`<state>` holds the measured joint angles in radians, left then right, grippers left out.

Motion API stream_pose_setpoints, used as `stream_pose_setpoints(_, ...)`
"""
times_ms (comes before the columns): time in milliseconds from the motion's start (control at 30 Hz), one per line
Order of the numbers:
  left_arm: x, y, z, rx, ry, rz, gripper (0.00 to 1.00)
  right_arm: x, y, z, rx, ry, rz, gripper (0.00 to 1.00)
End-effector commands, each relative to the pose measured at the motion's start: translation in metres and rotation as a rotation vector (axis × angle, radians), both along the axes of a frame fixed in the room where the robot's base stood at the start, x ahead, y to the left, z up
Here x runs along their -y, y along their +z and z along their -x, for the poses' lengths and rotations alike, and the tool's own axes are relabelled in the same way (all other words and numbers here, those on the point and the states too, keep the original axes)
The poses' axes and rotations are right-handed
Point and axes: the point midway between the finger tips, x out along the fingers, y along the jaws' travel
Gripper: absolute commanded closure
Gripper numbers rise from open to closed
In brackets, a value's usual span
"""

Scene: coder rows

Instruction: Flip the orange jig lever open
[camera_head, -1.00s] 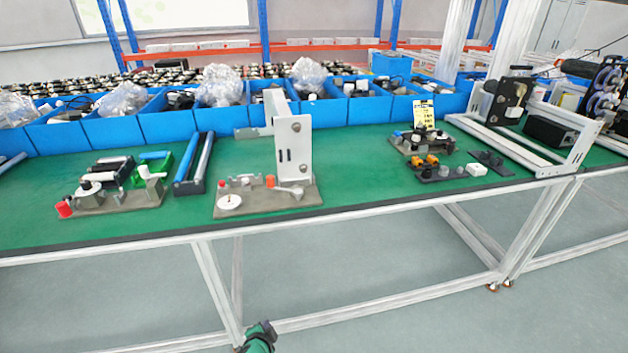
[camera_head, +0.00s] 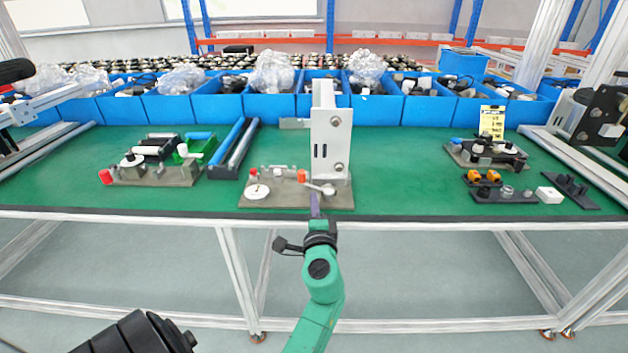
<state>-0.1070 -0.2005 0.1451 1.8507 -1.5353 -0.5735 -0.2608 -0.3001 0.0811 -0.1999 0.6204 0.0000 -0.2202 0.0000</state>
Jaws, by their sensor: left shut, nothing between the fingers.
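The middle jig is a grey plate (camera_head: 280,202) on the green bench, with a white disc, a tall white bracket (camera_head: 331,140) and a small pale lever arm (camera_head: 322,188). An orange-red knob (camera_head: 302,175) stands beside the lever. My left gripper (camera_head: 315,205), on a green arm, has narrow purple fingers that are shut and empty. Its tips are at the jig's front edge, just below the lever in the picture; I cannot tell whether they touch it. My right gripper is not in view.
Another jig (camera_head: 155,175) with a red knob stands at the left, beside a dark tray with tubes (camera_head: 235,150). Parts with orange pieces (camera_head: 484,177) and a yellow sign (camera_head: 491,122) are at the right. Blue bins (camera_head: 215,105) line the back. Green bench (camera_head: 400,180) is clear right of the middle jig.

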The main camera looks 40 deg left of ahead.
Motion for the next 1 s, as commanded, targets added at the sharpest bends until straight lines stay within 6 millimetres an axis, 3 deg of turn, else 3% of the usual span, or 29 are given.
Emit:
stream_pose_setpoints(500,-0.061,0.0,-0.065,0.001,-0.001,0.001,1.0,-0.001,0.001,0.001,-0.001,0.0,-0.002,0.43)
stream_pose_setpoints(1000,-0.067,-0.001,-0.072,0.001,0.001,0.002,1.0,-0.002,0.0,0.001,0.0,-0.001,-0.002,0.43)
